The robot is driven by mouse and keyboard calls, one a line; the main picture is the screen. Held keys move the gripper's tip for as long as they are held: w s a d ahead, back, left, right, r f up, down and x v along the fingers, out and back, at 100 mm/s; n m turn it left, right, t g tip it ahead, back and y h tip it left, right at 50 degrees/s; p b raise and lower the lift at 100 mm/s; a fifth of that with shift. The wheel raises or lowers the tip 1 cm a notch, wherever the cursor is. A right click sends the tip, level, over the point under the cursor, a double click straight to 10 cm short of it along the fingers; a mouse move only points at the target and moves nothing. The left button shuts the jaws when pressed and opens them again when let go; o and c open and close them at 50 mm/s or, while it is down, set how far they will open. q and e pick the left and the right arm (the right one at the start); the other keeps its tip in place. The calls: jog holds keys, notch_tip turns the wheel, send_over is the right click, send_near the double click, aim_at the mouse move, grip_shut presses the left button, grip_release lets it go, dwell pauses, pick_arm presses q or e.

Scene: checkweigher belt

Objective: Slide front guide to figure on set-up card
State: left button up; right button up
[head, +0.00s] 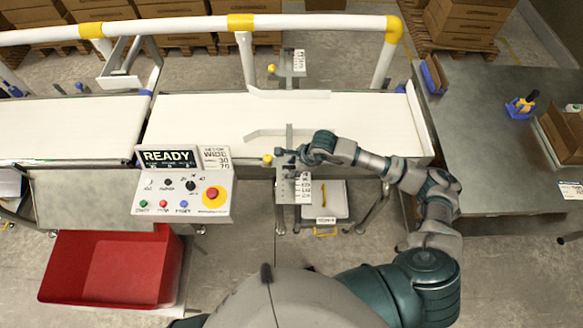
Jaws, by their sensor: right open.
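The front guide (270,133) is a pale rail with a bent left end, lying along the near side of the white belt. Its slide bracket has a yellow knob (267,158) and a white scale plate (303,188) with small figures that I cannot read surely. The set-up card (216,157) stands beside the READY display; it seems to read WIDE, 30 and 70. My right gripper (280,154) is open, just right of the yellow knob and over the bracket; whether it touches is too small to tell. My left gripper is not in view.
The control panel (183,192) with a red stop button stands left of the bracket. The rear guide (288,93) has its own yellow knob and scale. A white rail with yellow joints (320,21) runs behind. A red bin (112,268) is lower left; a grey table (490,150) is right.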

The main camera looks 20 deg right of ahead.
jog(key=v, duration=1)
